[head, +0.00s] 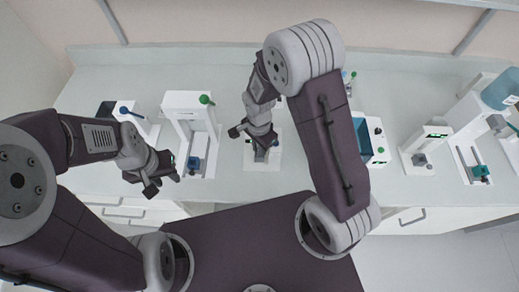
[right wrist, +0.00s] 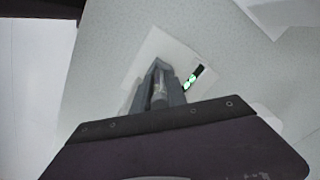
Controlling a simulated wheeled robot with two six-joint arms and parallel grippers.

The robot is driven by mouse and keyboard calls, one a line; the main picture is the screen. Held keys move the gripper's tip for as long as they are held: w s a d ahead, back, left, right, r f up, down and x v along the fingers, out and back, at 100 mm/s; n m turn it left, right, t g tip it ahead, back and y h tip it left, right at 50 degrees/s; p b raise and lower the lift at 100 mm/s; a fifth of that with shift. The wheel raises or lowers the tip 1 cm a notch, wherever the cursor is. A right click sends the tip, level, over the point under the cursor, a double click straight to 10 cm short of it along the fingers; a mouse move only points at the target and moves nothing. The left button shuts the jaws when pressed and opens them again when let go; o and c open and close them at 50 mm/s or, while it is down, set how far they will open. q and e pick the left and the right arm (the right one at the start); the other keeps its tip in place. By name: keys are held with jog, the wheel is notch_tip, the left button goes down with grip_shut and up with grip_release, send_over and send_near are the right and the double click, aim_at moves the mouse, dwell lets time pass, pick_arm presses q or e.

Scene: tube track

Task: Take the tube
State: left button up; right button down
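My right gripper (head: 261,154) points down over a small white station with a flat base (head: 248,163). In the right wrist view its fingers (right wrist: 158,88) are close together. A thin pale cylinder, apparently the tube (right wrist: 159,92), lies between them, and the fingers hide much of it. I cannot tell whether its lower end still sits in the station. The station's white plate (right wrist: 152,48) shows behind the fingers, with a dark display lit green beside them. My left gripper (head: 163,186) is open and empty, above the bench's front edge.
A white frame with a green knob (head: 206,100) and a blue block stands between my grippers. A teal-topped box (head: 378,150) is partly behind my right arm. More white devices (head: 425,150) stand to the right. Bench space behind (head: 150,75) is clear.

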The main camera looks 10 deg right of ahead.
notch_tip(320, 180, up, 10)
jog(key=shift+r, duration=0.1)
dwell(0.4)
